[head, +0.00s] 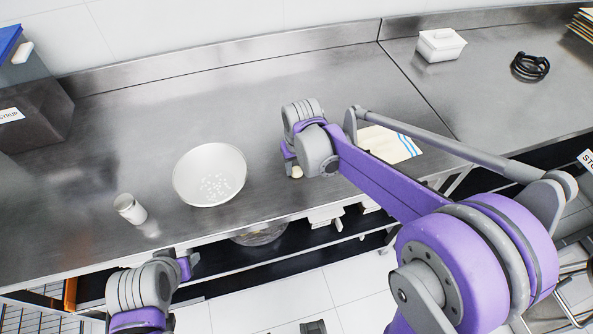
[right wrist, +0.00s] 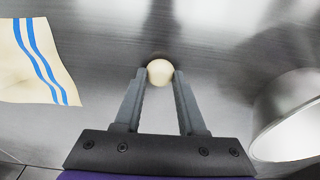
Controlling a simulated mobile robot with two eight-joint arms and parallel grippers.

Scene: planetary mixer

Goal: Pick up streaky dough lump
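The dough lump (right wrist: 160,71) is a small, pale cream ball on the steel worktop. In the right wrist view it shows between the fingertips of my right gripper (right wrist: 160,75). The fingers stand apart on either side of it; whether they touch it is hard to tell. In the head view only a bit of the lump (head: 297,173) shows below my right wrist, which hides most of the gripper. My left arm's wrist shows at the lower left of the head view, at the counter's front edge; its fingers cannot be made out. No streaks are discernible on the lump.
A wide, pale bowl (head: 209,175) with white bits inside stands left of the lump. A white cup (head: 130,209) is farther left. A blue-striped cloth (head: 385,146) lies to the right. A white lidded box (head: 440,44) and a black coiled item (head: 530,67) are at the back right.

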